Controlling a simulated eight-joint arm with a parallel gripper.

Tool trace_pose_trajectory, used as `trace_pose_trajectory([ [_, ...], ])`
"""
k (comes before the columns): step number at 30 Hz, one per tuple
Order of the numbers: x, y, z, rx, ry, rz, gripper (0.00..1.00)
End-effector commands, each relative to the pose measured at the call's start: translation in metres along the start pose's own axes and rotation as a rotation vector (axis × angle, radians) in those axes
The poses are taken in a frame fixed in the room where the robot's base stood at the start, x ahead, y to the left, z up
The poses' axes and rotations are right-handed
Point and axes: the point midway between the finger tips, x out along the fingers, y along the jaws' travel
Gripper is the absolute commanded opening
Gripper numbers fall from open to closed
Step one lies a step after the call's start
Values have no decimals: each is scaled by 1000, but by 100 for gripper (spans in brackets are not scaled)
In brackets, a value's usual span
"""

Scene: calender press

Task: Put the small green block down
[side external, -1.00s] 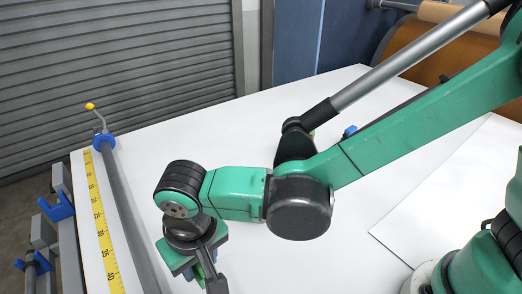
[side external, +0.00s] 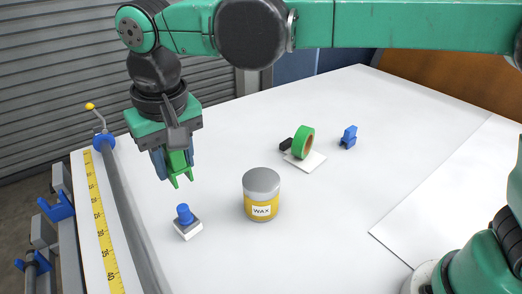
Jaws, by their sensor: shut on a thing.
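My gripper (side external: 175,172) points down over the left part of the white table, with its blue-grey fingers shut on the small green block (side external: 180,168). The block shows between the fingers, and two short green prongs stick out below them. The fingers hide part of it. The block is held above the table, behind and a little left of a blue-knobbed piece on a white base (side external: 187,230), and apart from it in the picture.
A wax can (side external: 261,200) stands right of my gripper. Further back are a green tape roll (side external: 301,141) on a white pad (side external: 309,164), a small black piece (side external: 286,145) and a blue piece (side external: 348,137). A grey rail and yellow ruler (side external: 98,220) run along the left edge.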

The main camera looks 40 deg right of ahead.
Motion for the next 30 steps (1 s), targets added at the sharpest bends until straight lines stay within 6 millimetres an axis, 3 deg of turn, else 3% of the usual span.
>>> trace_pose_trajectory([
  [1,14,13,-20,21,0,3,0],
  [6,59,58,-69,50,1,8,0],
  [12,94,99,-96,68,2,10,0],
  [17,118,109,-99,71,3,10,0],
  [30,177,108,-90,70,3,11,0],
])
